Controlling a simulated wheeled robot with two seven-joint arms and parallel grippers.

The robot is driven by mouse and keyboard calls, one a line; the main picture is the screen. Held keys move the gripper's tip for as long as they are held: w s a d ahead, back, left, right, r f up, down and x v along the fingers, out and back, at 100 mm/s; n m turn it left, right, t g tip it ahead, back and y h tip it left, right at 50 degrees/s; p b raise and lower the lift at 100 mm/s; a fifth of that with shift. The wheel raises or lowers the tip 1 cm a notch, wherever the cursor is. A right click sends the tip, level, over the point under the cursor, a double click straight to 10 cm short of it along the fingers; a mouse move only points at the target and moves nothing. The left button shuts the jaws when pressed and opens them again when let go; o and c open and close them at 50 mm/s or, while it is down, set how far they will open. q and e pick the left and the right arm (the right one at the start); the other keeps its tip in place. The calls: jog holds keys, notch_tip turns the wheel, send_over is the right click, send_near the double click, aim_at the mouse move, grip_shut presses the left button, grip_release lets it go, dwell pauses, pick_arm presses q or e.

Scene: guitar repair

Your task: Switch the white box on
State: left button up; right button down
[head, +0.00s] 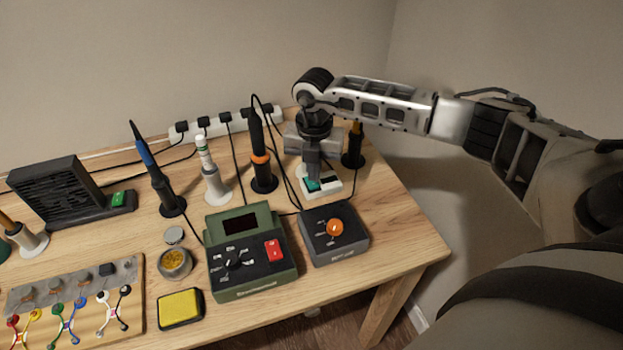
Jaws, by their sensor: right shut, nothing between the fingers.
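The small white box (331,190) stands on the table near its right side, behind the dark box with the orange knob. A teal-green switch (313,184) shows on its top, partly hidden by my fingers. My right gripper (314,178) points down over the box, shut and empty. Its fingertips are at or just above the switch; I cannot tell whether they touch it. The switch's position is not clear. My left gripper is not in view.
The dark box with an orange knob (348,247) and the green station with a red switch (283,277) stand in front. A black-and-orange iron (261,160) in its holder is close on the left. A white power strip (205,127) lies behind, with cables running forward.

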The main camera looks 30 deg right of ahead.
aim_at(314, 185)
jog(key=shift+f, duration=0.4)
jog(key=shift+f+b, duration=0.6)
jog(key=shift+b, duration=0.1)
jog(key=shift+r, duration=0.1)
jog(key=shift+r+p, duration=0.5)
jog(key=shift+p, duration=0.05)
jog(key=shift+r+p, duration=2.3)
jog(key=shift+r, duration=0.65)
jog(key=shift+f, duration=0.1)
